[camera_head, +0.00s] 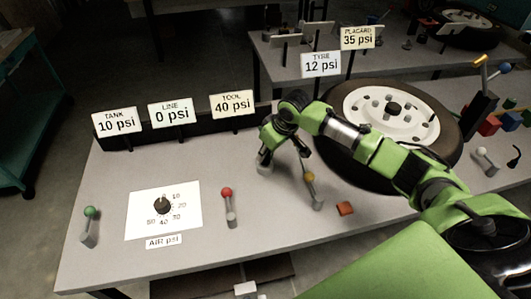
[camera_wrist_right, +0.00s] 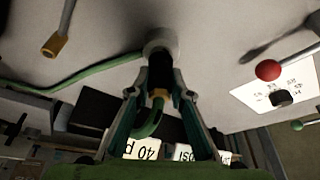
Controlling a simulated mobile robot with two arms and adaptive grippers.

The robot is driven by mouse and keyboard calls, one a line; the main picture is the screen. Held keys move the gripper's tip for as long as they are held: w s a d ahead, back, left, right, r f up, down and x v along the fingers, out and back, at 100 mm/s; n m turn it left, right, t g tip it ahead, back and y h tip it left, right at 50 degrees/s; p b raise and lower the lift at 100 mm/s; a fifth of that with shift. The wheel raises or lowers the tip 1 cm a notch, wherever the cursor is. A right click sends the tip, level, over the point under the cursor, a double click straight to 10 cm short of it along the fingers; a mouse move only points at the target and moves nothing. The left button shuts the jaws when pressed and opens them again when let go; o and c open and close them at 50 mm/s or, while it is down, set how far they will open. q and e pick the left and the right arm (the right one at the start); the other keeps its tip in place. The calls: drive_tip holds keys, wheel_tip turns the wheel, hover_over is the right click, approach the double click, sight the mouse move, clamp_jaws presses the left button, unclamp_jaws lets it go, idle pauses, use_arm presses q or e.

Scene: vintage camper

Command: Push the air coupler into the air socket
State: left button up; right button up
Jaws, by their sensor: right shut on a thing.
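My right gripper (camera_wrist_right: 160,80) is shut on the air coupler (camera_wrist_right: 158,95), a small dark piece with a brass-coloured collar and a green hose at its rear. The coupler's front end is at the mouth of the air socket (camera_wrist_right: 160,44), a pale grey cylinder on the bench. They look in line, but I cannot tell how deep the coupler sits. In the head view my right gripper (camera_head: 270,137) points down over the bench, with the grey socket (camera_head: 264,160) just below it; the coupler is mostly hidden there. My left gripper is not in view.
A red-knobbed lever (camera_head: 228,205) and a yellow-tipped lever (camera_head: 309,180) stand nearby. An air dial (camera_head: 162,206) is left, with a green-knobbed lever (camera_head: 89,222) beyond. A wheel (camera_head: 390,110) lies behind my arm. Gauge signs (camera_head: 170,113) line the back edge. A green hose (camera_wrist_right: 70,80) crosses the bench.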

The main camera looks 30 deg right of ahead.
idle(0.8)
drive_tip(key=shift+p, duration=0.65)
idle(0.5)
drive_tip(key=shift+p, duration=0.45)
idle(0.6)
drive_tip(key=shift+p, duration=0.45)
drive_tip(key=shift+f, duration=0.6)
drive_tip(key=o, duration=1.1)
